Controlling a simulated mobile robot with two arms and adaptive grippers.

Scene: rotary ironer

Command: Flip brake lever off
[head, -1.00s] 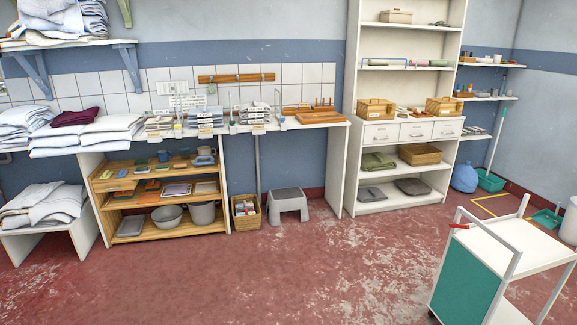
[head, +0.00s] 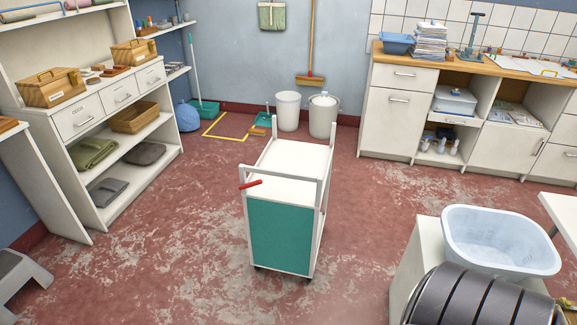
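A white trolley (head: 292,158) with a teal end panel (head: 281,238) stands on the floor in the middle of the head view. A red lever (head: 250,184) sits at the left end of the trolley's near handle bar and sticks out to the left, slightly tilted. It looks like the brake lever. Nothing touches it. Neither of my grippers is in view.
A yellow floor outline (head: 226,127) lies behind the trolley, near two white buckets (head: 288,111). Shelving (head: 100,205) stands left, a counter (head: 398,132) back right. A roller machine (head: 478,300) and a pale tub (head: 500,240) are at the lower right. Floor around the trolley is clear.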

